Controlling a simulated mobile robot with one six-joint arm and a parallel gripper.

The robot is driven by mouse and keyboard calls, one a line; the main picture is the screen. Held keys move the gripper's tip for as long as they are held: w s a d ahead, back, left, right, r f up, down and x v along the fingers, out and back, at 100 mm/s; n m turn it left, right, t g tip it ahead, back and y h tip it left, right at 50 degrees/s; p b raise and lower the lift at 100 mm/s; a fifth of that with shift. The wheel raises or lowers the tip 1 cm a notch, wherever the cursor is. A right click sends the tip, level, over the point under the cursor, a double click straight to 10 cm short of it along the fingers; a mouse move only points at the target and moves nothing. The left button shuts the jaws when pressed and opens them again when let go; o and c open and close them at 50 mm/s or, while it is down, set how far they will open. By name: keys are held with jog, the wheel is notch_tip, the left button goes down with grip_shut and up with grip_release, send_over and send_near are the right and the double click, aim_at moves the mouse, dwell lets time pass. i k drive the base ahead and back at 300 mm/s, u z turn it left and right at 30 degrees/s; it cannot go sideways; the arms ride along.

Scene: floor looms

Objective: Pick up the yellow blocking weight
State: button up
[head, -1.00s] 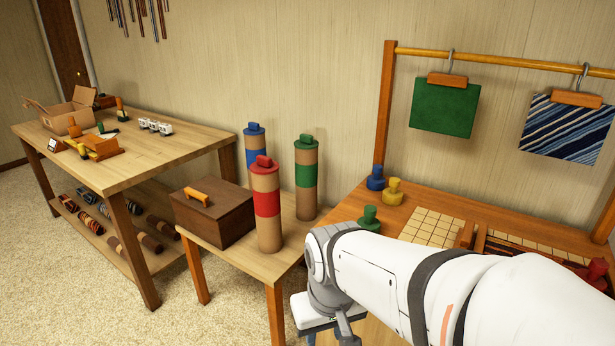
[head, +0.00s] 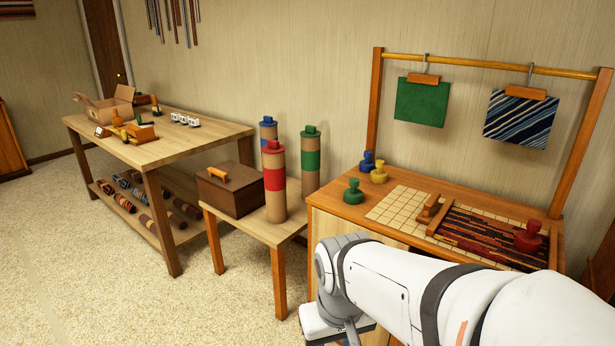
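The yellow blocking weight (head: 379,173) is a small knobbed piece standing upright on the wooden cabinet top (head: 335,202), near its back left. A blue weight (head: 367,161) stands just behind and left of it. A green weight (head: 353,191) stands in front of it to the left. A red weight (head: 528,236) stands at the right on a dark striped woven piece (head: 487,232). My white arm crosses the lower right, in front of the cabinet. Only part of my gripper (head: 350,332) shows at the bottom edge, below and apart from the yellow weight; its fingertips are hidden.
A pale gridded board (head: 400,205) with wooden blocks (head: 433,209) lies right of the weights. A rail above holds a green cloth (head: 421,102) and a striped cloth (head: 521,118). Left stand a side table (head: 272,228) with tall tubes and a brown box (head: 230,188), then a workbench (head: 150,154).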

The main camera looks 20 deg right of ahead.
aim_at(379, 176)
jog(key=z, duration=0.9)
jog(key=i, duration=0.9)
jog(key=z, duration=3.1)
jog(key=k, duration=1.45)
jog(key=u, duration=0.1)
